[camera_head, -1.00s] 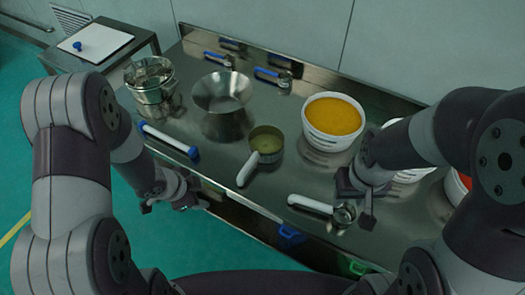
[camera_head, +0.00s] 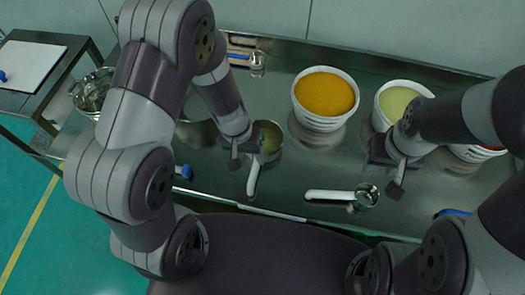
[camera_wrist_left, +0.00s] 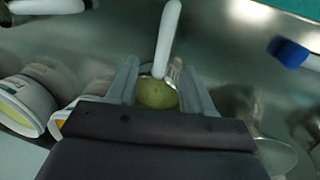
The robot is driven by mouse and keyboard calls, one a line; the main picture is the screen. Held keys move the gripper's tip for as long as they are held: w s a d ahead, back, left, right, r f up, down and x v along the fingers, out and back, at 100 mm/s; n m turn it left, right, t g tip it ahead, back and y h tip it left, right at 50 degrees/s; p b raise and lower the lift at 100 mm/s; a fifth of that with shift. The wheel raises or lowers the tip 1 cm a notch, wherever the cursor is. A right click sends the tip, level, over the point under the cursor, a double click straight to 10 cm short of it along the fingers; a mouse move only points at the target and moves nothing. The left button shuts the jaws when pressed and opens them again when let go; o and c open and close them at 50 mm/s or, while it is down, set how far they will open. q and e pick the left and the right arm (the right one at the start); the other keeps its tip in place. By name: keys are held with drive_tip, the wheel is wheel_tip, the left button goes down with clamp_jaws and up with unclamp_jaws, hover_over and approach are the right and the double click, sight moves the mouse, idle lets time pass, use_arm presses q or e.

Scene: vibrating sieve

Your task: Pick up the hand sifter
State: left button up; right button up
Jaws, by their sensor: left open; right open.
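The hand sifter, a round metal cup with yellow-green contents and a white handle (camera_head: 253,178), sits on the steel table. My left gripper (camera_head: 241,158) is open above it and partly hides the cup. In the left wrist view the white handle (camera_wrist_left: 167,40) points away from between the open fingers, and the yellow-green contents (camera_wrist_left: 157,93) show between them. I see no grip on it. My right gripper (camera_head: 393,176) is open and empty, beside a smaller metal scoop with a white handle (camera_head: 325,195).
A white tub of orange powder (camera_head: 324,95) and a tub of pale powder (camera_head: 397,103) stand behind. A metal funnel and a pot (camera_head: 91,92) are at the left, partly behind my left arm. A blue-ended tool (camera_wrist_left: 290,52) lies near the table's front edge.

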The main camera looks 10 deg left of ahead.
sight(255, 167)
use_arm(q)
drive_tip(key=f, duration=0.3)
drive_tip(key=d+f+b, duration=0.1)
drive_tip(key=f, duration=0.5)
drive_tip(key=shift+w+d+f, duration=0.1)
drive_tip(key=shift+w+d, duration=0.15)
drive_tip(key=shift+w, duration=0.1)
drive_tip(key=shift+a, duration=0.15)
drive_tip(key=c, duration=0.4)
clamp_jaws()
